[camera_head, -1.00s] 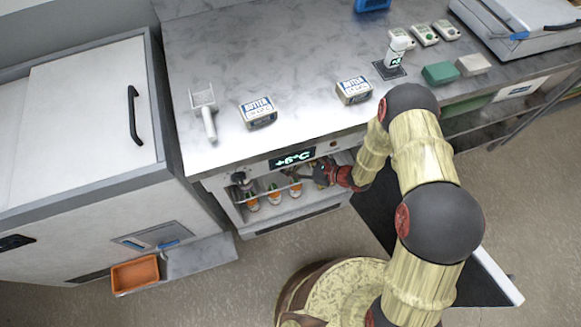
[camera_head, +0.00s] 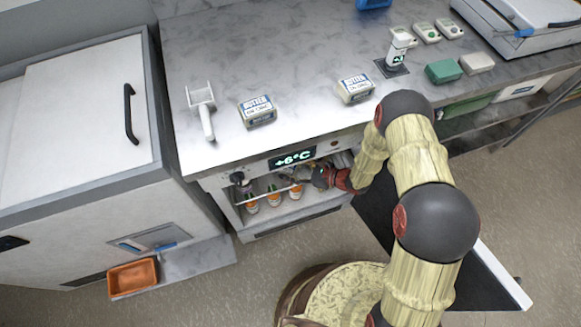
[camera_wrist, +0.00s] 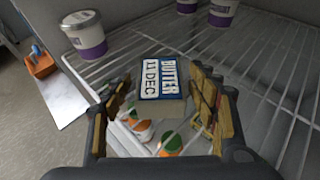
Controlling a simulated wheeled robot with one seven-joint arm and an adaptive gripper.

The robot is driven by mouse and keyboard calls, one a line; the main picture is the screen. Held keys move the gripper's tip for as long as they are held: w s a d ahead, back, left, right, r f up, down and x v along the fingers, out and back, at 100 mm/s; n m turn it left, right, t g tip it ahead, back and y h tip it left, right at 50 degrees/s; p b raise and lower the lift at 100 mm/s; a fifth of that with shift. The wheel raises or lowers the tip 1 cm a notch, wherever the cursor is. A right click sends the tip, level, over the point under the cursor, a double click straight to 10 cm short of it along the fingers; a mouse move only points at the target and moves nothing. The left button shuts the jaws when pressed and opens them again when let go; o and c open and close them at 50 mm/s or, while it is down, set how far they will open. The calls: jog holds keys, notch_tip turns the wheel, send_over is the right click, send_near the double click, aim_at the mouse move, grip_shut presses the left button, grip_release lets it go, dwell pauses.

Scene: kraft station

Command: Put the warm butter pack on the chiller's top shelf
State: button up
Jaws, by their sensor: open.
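A butter pack (camera_wrist: 163,82) labelled "BUTTER 11 DEC" sits at the wire top shelf (camera_wrist: 262,95) of the chiller in the wrist view. My gripper (camera_wrist: 163,92) is open, with one finger on each side of the pack's near part. I cannot tell whether the fingers touch it. In the head view my gripper (camera_head: 300,176) reaches into the open chiller (camera_head: 238,196) under the counter, whose display reads +6°C. Two more butter packs, a left one (camera_head: 257,111) and a right one (camera_head: 355,88), stand on the counter. Which pack is warm cannot be told.
White-and-purple tubs (camera_wrist: 84,35) stand on the shelf, left and behind the pack. Bottles with orange and green (camera_head: 273,196) stand below. The chiller door (camera_head: 500,275) hangs open at right.

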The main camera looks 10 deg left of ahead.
dwell(0.3)
jog(key=shift+d+r, duration=0.2)
jog(key=shift+r, duration=0.05)
jog(key=p+v, duration=0.3)
jog(key=v, duration=0.3)
jog(key=shift+s+d+r, duration=0.15)
jog(key=shift+d, duration=0.3)
jog(key=shift+s, duration=0.1)
